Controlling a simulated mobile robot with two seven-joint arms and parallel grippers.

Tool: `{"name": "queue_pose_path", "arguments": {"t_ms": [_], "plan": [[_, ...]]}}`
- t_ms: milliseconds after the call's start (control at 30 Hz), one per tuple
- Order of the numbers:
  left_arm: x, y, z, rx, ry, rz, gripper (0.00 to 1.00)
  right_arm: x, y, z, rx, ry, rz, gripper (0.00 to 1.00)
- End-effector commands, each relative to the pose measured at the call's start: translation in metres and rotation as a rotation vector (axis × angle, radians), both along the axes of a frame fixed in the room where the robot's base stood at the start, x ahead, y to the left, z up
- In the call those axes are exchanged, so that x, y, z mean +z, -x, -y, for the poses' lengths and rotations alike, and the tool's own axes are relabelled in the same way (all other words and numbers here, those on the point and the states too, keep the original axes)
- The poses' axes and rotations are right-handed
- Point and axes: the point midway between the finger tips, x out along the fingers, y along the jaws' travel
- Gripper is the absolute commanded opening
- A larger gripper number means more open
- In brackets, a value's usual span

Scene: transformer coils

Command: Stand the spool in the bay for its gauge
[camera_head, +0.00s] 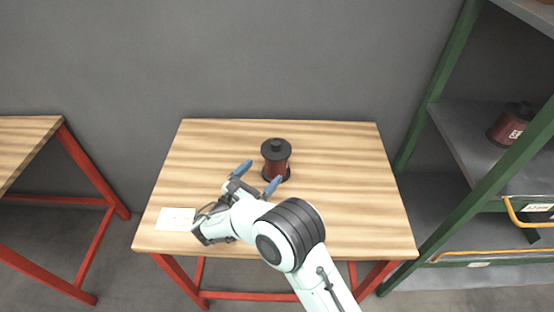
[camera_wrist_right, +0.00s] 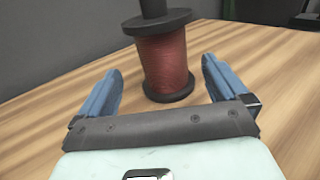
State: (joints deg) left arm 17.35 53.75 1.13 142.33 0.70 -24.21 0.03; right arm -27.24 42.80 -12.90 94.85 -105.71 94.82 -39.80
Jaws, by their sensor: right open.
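The spool (camera_head: 277,162) stands upright on the wooden table, with black flanges, a black top knob and dark red winding. It also shows in the right wrist view (camera_wrist_right: 165,62), just beyond the fingertips. My right gripper (camera_head: 257,177) is open, its blue fingers pointing at the spool, one to each side of its line. In the right wrist view the open fingers (camera_wrist_right: 160,75) flank the spool's lower part without visibly touching it. Another red and black spool (camera_head: 508,124) with a white label stands on the grey shelf at the right. My left gripper is not in view.
A white card (camera_head: 176,219) lies at the table's front left; its writing is too small to read. The table (camera_head: 340,150) is otherwise clear. A green-framed shelf rack (camera_head: 437,85) stands close on the right, with yellow-handled drawers below. Another table (camera_head: 22,135) is at left.

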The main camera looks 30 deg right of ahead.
Motion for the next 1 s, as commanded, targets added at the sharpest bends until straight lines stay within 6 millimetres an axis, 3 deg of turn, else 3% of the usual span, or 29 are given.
{"name": "queue_pose_path", "arguments": {"t_ms": [100,367,633,967,1000], "plan": [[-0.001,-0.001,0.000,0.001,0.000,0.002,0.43,0.000,-0.009,0.021,-0.004,0.000,0.001,1.00],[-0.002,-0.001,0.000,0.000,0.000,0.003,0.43,0.001,-0.017,0.040,-0.002,0.001,0.000,1.00],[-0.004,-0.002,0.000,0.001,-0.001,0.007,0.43,0.002,-0.030,0.076,-0.003,0.000,0.001,1.00],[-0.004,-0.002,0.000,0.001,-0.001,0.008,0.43,0.003,-0.034,0.084,0.001,0.001,0.000,1.00],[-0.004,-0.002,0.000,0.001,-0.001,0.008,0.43,0.003,-0.034,0.084,0.001,0.001,0.000,0.94]]}}
